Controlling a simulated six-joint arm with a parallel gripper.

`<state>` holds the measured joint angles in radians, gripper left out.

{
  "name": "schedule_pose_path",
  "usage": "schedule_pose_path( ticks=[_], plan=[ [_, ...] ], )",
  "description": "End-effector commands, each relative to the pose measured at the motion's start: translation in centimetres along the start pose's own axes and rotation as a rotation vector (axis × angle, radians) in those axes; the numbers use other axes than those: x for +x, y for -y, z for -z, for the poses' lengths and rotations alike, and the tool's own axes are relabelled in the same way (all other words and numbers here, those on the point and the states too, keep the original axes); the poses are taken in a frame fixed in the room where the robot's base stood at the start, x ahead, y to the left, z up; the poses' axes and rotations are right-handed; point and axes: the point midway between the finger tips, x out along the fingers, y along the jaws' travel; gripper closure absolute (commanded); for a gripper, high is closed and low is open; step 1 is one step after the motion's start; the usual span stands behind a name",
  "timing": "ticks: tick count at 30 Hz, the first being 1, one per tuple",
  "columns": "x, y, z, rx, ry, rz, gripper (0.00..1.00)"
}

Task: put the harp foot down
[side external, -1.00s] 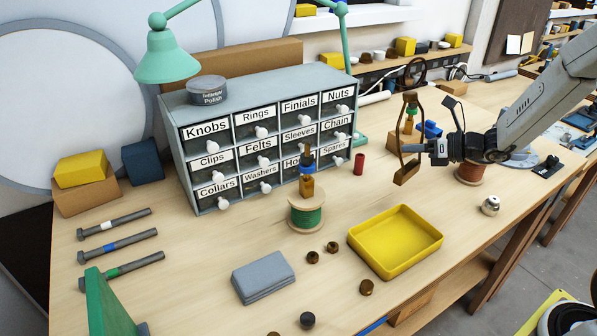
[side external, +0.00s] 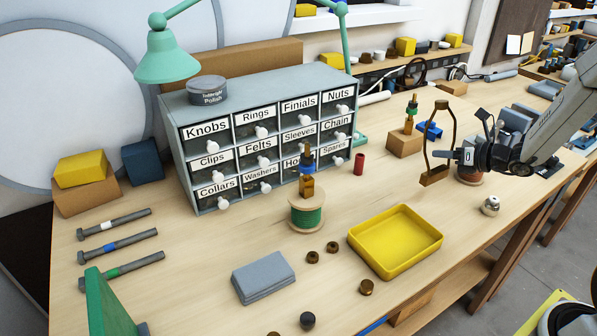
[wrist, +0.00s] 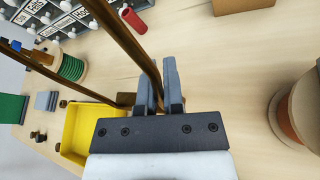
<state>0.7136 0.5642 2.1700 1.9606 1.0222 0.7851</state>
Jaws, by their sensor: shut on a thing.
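My gripper (side external: 456,155) is shut on one side bar of a bronze lamp harp (side external: 452,125), a tall loop. The harp stands upright, with a brown block-like foot (side external: 434,177) at its lower end. In the wrist view the bar (wrist: 143,55) runs between the two fingers of my gripper (wrist: 162,85). The foot appears to hang above the bench, right of the yellow tray (side external: 395,268); its exact height cannot be told.
A copper-coloured spool (side external: 470,178) sits beneath my arm, and a silver part (side external: 490,206) is in front. Bare bench lies between harp and tray.

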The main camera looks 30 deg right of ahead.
Motion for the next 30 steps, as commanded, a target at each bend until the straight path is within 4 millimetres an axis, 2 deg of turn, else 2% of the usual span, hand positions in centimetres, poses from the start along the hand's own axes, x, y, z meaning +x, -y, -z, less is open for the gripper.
schedule_pose_path(
  ticks=[6, 17, 30],
  plan=[
    [0.7, 0.7, 1.6, 0.0, 0.001, -0.001, 1.0],
    [0.9, 0.9, 2.1, -0.001, 0.003, -0.001, 1.0],
    [2.0, 2.0, 4.9, -0.001, 0.003, -0.001, 1.0]
  ],
)
